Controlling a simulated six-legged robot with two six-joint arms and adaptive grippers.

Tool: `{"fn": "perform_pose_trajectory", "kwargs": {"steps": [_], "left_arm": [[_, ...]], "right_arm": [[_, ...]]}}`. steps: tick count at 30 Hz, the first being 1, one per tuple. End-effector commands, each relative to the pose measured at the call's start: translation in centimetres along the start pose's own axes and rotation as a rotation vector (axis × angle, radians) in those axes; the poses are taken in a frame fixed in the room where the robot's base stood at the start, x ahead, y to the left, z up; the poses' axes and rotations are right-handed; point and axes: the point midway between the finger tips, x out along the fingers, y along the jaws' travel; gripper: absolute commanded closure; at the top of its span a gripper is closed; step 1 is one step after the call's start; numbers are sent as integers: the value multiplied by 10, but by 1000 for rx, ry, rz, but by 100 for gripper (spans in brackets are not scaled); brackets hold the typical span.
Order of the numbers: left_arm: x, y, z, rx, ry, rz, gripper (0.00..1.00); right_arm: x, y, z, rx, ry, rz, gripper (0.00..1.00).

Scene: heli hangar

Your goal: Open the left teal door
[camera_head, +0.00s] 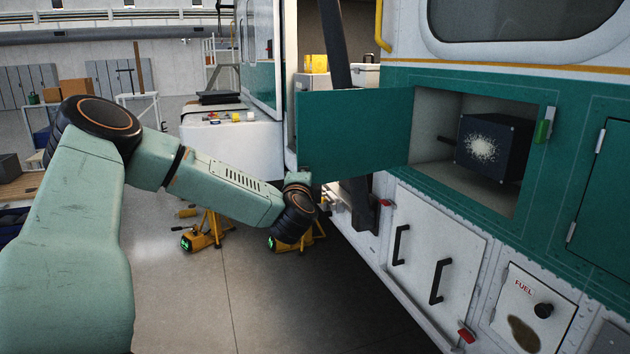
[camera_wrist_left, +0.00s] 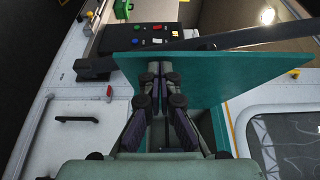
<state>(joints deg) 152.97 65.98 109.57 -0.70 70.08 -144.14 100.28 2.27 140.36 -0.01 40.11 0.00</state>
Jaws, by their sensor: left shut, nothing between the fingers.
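The left teal door (camera_head: 355,130) stands swung wide open to the left in the head view, baring its compartment (camera_head: 470,190). A dark box (camera_head: 492,148) with a speckled white face sits inside. My left arm reaches in from the left, and its wrist is at the door's lower left corner. The fingers are hidden in the head view. In the wrist view my left gripper (camera_wrist_left: 158,70) is shut and empty, its fingertips over the teal door panel (camera_wrist_left: 230,65); I cannot tell if they touch it. My right gripper is out of view.
A second teal door (camera_head: 605,200) is closed at the right. White lower panels with black handles (camera_head: 440,281) and a fuel panel (camera_head: 535,306) lie below. Yellow jacks (camera_head: 200,237) stand on the floor behind my arm. A dark post (camera_head: 335,45) rises behind the door.

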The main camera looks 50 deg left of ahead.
Motion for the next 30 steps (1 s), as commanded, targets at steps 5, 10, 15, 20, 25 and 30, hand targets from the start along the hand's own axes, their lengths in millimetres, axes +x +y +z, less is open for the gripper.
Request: {"fn": "perform_pose_trajectory", "kwargs": {"steps": [5, 10, 15, 20, 25, 30], "left_arm": [[14, -1, 11, 0, 0, -1, 100], [21, 0, 16, 1, 1, 0, 100], [24, 0, 17, 1, 2, 0, 100], [25, 0, 18, 1, 2, 0, 100], [26, 0, 18, 2, 2, 0, 100], [26, 0, 19, 2, 2, 0, 100]], "right_arm": [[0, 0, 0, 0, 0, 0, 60], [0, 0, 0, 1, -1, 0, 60], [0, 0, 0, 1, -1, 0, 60], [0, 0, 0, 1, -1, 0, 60], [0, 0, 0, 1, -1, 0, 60], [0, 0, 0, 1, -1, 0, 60]]}}
